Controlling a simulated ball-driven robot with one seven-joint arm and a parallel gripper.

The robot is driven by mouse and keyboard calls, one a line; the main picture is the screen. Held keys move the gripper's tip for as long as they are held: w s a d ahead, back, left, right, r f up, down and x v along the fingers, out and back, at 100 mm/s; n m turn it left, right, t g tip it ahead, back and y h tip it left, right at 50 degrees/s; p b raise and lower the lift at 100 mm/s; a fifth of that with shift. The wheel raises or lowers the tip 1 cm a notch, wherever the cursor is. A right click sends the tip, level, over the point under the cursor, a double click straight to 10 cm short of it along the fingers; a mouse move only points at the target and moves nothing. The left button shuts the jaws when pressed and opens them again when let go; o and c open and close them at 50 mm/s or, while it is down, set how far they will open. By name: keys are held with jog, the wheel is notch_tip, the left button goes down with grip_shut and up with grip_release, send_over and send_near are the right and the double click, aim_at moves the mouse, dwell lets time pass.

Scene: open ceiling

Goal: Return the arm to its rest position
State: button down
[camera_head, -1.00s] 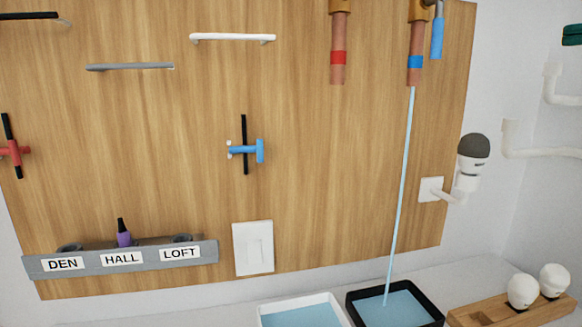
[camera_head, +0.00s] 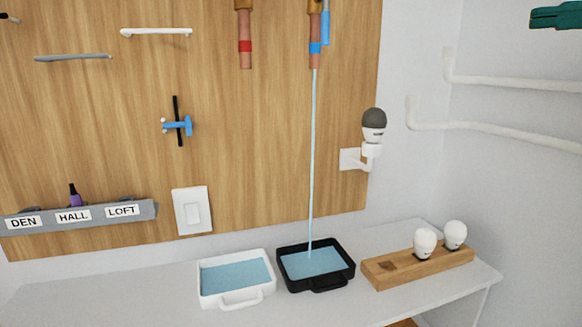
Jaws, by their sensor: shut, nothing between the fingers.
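Neither my arm nor my gripper shows in the head view. The wooden wall panel (camera_head: 110,130) carries a blue-handled valve (camera_head: 177,126) with a black bar. Two copper pipes hang at the top, one with a red band (camera_head: 245,46) and one with a blue band (camera_head: 315,47). A thin stream of water (camera_head: 312,160) falls from the blue-banded pipe into a black tray (camera_head: 318,287) holding water. A white tray (camera_head: 237,297) with water stands beside it.
A wooden block (camera_head: 417,268) with two white bulbs stands on the right of the white counter (camera_head: 110,292). A dark-topped bulb (camera_head: 373,126) sits in a wall holder. A labelled grey rack (camera_head: 100,215) and a switch (camera_head: 192,211) are at left. White rails (camera_head: 490,129) line the right wall.

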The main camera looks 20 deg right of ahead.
jog(key=w+a+f+m+g+h, duration=0.1)
jog(key=w+f+m, duration=0.35)
jog(key=f, duration=0.65)
jog(key=w+a+f+m+h, duration=0.1)
jog(key=w+f+m+h, duration=0.3)
jog(key=f, duration=0.8)
jog(key=w+a+f+m+g+y, duration=0.1)
jog(key=w+a+f+m, duration=0.1)
jog(key=f+m, duration=0.65)
jog(key=s+a+f+m+g+h, duration=0.1)
jog(key=s+a+f+m+g, duration=0.2)
jog(key=f, duration=0.7)
jog(key=s+a+f+m+g+h+p, duration=0.1)
jog(key=s+a+f, duration=0.2)
jog(key=s+f, duration=0.55)
jog(key=s+a+f+m+g+h, duration=0.15)
jog(key=a+f, duration=0.25)
jog(key=f, duration=0.8)
jog(key=s+f+m+g+h, duration=0.1)
jog(key=s+f, duration=0.3)
jog(key=s, duration=0.6)
jog(key=s+f+m+g+h, duration=0.2)
jog(key=s+f+m+g, duration=0.1)
jog(key=s, duration=0.7)
notch_tip(320, 180, down, 3)
jog(key=shift+a+r+g, duration=0.15)
jog(key=shift+r+g, duration=0.05)
jog(key=shift+g, duration=0.55)
